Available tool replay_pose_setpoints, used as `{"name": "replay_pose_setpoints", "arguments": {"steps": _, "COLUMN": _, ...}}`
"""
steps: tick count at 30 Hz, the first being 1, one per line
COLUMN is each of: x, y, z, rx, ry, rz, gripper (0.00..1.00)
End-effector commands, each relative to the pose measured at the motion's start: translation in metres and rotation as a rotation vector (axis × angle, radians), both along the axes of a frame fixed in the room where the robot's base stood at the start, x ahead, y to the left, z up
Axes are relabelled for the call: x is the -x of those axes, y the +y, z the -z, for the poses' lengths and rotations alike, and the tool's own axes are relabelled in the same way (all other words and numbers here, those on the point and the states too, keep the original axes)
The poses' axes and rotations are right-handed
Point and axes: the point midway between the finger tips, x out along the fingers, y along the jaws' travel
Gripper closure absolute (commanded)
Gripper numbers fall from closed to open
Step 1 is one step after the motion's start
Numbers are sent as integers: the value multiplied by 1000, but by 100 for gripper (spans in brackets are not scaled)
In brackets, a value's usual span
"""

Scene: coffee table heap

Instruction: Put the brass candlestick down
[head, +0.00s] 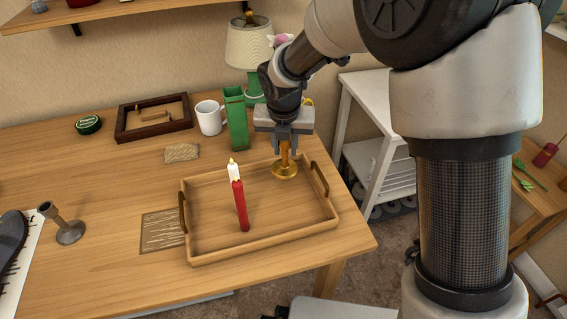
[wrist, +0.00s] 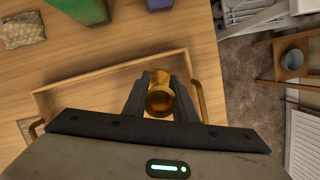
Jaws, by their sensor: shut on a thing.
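The brass candlestick (head: 285,171) is upright between the fingers of my gripper (head: 285,140), at the back right part of the wooden tray. Its round base is over or on the tray floor; I cannot tell whether it touches. In the wrist view the candlestick (wrist: 160,97) shows from above, between the two dark fingers of my gripper (wrist: 160,92), which are shut on it. The wooden tray (head: 240,250) lies on the table, with a handle at each end.
A green box (head: 236,120) and white mug (head: 210,118) stand behind the tray. A grey candlestick (head: 68,230) stands at left. The tray's front right is clear.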

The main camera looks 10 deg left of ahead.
Motion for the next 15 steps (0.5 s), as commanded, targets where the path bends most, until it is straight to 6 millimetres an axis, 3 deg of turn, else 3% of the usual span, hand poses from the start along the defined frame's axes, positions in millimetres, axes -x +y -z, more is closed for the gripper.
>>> {"name": "replay_pose_setpoints", "arguments": {"steps": 7, "x": 1, "y": 1, "z": 41, "rx": 1, "ry": 2, "rz": -1, "gripper": 100}}
{"name": "replay_pose_setpoints", "arguments": {"steps": 15, "x": 0, "y": 0, "z": 42, "rx": 0, "ry": -1, "rz": 0, "gripper": 100}}
